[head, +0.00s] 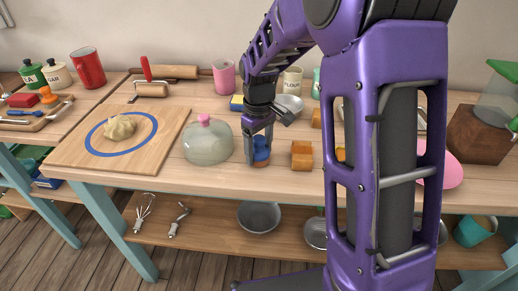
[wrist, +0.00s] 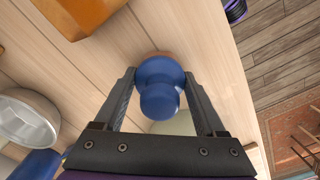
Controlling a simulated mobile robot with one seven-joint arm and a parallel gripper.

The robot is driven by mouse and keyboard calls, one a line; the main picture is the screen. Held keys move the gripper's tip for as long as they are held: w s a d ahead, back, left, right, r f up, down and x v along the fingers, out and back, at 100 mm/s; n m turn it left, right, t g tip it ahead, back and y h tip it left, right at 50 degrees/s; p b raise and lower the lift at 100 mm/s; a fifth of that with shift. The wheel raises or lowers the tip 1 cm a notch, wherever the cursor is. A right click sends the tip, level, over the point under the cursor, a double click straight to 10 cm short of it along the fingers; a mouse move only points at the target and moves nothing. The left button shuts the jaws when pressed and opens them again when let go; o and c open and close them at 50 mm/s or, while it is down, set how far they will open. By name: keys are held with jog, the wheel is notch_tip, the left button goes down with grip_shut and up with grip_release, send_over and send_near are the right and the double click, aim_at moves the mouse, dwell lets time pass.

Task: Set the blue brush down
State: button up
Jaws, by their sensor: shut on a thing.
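My gripper (head: 260,150) is low over the wooden table, shut on the blue brush (head: 261,144). In the wrist view the blue brush (wrist: 160,88) shows as a round blue knob between the two fingers of my gripper (wrist: 162,85). A brown lower edge of the brush shows at table level in the head view. It is upright and close to the tabletop (head: 215,175). I cannot tell whether its underside touches the wood.
An orange-brown block (head: 302,155) stands just right of the brush. A glass dome (head: 208,143) with a pink knob stands to the left. The table's front edge is close. A board (head: 80,160) with dough lies further left.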

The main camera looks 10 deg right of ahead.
jog(key=shift+f, duration=0.3)
jog(key=o, duration=1.3)
jog(key=shift+c, duration=0.2)
notch_tip(320, 180, up, 18)
jog(key=p, duration=0.2)
jog(key=shift+f, duration=0.25)
grip_shut()
dwell(0.6)
